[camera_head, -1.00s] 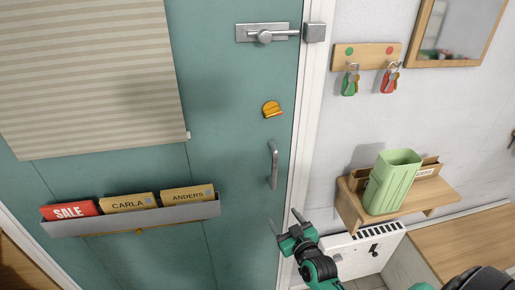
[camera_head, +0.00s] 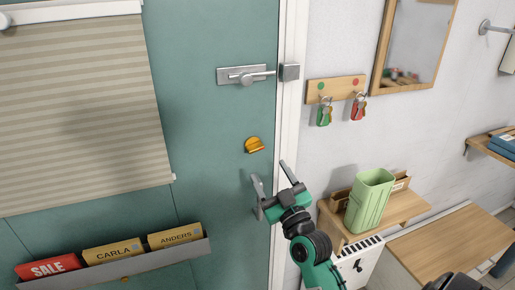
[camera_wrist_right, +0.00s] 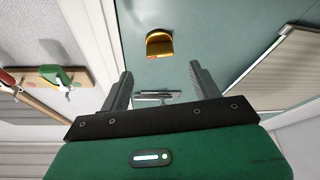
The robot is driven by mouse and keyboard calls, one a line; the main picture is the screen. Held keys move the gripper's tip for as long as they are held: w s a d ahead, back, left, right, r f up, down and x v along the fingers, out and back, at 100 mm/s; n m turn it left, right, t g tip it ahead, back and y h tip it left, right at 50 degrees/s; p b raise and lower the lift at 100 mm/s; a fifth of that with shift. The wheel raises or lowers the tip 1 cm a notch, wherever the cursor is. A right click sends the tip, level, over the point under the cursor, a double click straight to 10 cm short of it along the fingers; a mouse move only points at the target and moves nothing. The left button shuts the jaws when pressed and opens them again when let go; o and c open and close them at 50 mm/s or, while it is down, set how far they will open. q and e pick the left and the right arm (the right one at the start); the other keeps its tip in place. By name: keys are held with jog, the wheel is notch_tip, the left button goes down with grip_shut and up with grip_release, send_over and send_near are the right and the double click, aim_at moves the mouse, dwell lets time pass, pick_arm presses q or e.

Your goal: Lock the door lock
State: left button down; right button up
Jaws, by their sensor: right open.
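A gold thumb-turn lock (camera_head: 253,145) is on the teal door (camera_head: 210,120), below the silver slide latch (camera_head: 245,76). My right gripper (camera_head: 270,172) is open and empty, just below and to the right of the gold turn, apart from it. The right wrist view shows the gold turn (camera_wrist_right: 159,44) beyond and between the two open fingertips (camera_wrist_right: 160,70). A silver fitting (camera_wrist_right: 155,97), which seems to be the latch, shows between the fingers there. The door handle is mostly hidden behind my right gripper. My left gripper is not in view.
A key rack (camera_head: 336,89) with green and red keys hangs right of the door frame (camera_head: 289,110). A green bin (camera_head: 370,200) stands on a wooden shelf. A letter holder (camera_head: 120,265) and a blind (camera_head: 85,110) are on the door's left.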

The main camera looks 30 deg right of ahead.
aim_at(257, 151)
jog(key=p+x, duration=0.2)
jog(key=x, duration=0.6)
jog(key=shift+s, duration=0.1)
jog(key=c, duration=1)
jog(key=shift+o, duration=0.2)
jog(key=shift+m+h+p, duration=0.7)
jog(key=shift+m+p, duration=0.25)
jog(key=shift+m, duration=0.55)
jog(key=shift+m+h+p, duration=0.3)
jog(key=shift+m+h, duration=0.3)
jog(key=shift+m, duration=0.4)
jog(key=shift+f, duration=0.1)
jog(key=o, duration=1)
jog(key=shift+c, duration=0.2)
